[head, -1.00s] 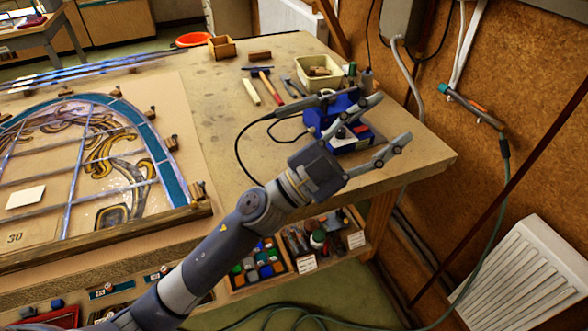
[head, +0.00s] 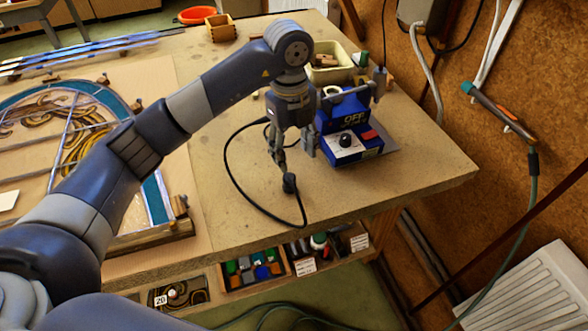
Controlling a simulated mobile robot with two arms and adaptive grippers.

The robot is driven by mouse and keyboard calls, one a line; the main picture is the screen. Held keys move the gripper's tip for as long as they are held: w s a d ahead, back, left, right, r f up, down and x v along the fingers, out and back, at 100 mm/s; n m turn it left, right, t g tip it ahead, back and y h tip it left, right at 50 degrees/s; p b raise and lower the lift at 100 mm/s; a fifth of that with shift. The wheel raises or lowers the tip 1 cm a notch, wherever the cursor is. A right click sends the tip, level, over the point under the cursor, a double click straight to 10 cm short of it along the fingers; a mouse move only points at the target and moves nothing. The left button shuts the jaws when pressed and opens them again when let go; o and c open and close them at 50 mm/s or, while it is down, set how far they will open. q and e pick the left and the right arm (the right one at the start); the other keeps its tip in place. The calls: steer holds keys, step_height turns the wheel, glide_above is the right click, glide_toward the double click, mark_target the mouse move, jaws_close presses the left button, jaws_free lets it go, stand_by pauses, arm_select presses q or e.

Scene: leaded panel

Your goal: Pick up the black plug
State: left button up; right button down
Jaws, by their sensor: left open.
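The black plug (head: 289,184) is on the worktable at the end of a black cable that loops over the tabletop. My left gripper (head: 295,160) points down just above the plug, with its fingers apart. The plug shows just below the fingertips. I cannot tell whether a finger touches it. My right gripper is not in view.
A blue soldering station (head: 345,135) marked OFF stands close to the right of the gripper. The leaded panel (head: 75,135) lies to the left, partly behind my arm. The tabletop's front right part (head: 410,175) is clear. A cream bin (head: 345,65) stands behind.

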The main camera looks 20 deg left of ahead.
mark_target(289, 176)
arm_select(q)
steer(key=f, duration=0.2)
steer(key=a+f+p, duration=0.1)
steer(key=f, duration=0.1)
steer(key=shift+s+f, duration=0.15)
steer(key=shift+f, duration=0.05)
steer(key=shift+f+p, duration=0.45)
steer(key=shift+f, duration=0.2)
step_height(289, 176, down, 4)
steer(key=shift+s+r+p, duration=0.15)
steer(key=shift+r+p, duration=0.05)
steer(key=shift+p, duration=0.65)
steer(key=shift+f, duration=0.5)
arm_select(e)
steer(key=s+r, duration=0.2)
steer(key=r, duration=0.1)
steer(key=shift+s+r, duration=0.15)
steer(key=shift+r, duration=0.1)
arm_select(q)
steer(key=c, duration=1.1)
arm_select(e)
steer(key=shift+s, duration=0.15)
